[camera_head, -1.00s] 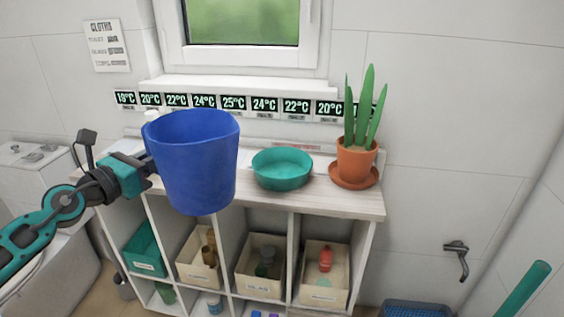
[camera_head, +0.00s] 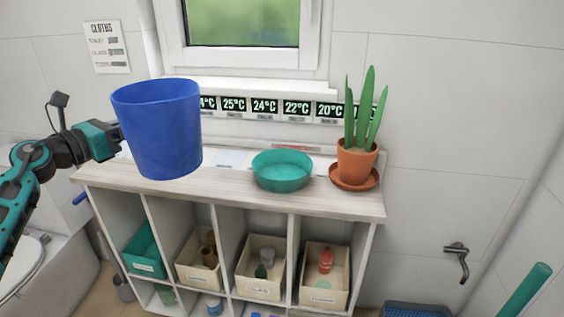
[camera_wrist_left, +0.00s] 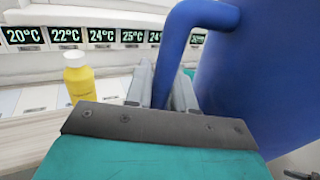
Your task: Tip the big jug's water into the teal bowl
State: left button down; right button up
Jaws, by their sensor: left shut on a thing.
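The big blue jug (camera_head: 160,130) is in the air above the left part of the shelf top in the head view, close to upright with a slight tilt. My left gripper (camera_head: 117,138) is shut on its handle, which shows in the left wrist view as a blue bar (camera_wrist_left: 183,50) between the fingers (camera_wrist_left: 160,90). The teal bowl (camera_head: 282,172) stands on the shelf top to the right of the jug and apart from it. The jug's water and the inside of the bowl's bottom are hard to make out. My right gripper is out of view.
A potted plant (camera_head: 357,160) on a saucer stands right of the bowl. A yellow bottle (camera_wrist_left: 79,78) stands on the top in the wrist view. Temperature displays (camera_head: 265,107) line the wall behind. Bins (camera_head: 325,275) fill the compartments below.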

aim_at(277, 170)
jog(key=i+l, duration=0.1)
jog(key=i, duration=0.4)
jog(key=i+l, duration=0.1)
jog(key=i, duration=0.35)
